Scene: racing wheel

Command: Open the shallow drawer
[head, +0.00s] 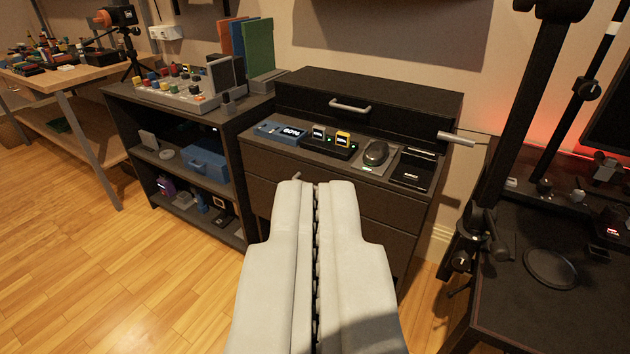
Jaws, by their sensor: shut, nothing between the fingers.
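A dark drawer cabinet (262,158) stands ahead, with closed drawer fronts below its top. A shallow, wide dark drawer unit (300,97) sits at the back of the cabinet top. Its front is closed and has a pale bar handle (350,105). I cannot tell for certain which drawer is the shallow one. My gripper (317,184) is shut and empty, pointing at the cabinet from the near side. It appears in front of the lower drawer fronts and hides part of them. A small pale handle end (296,177) shows beside its left fingertip.
A pale bar (456,138) sticks out at right. An open shelf (130,97) stands left, a dark desk rig (545,318) right. The wooden floor at left is clear.

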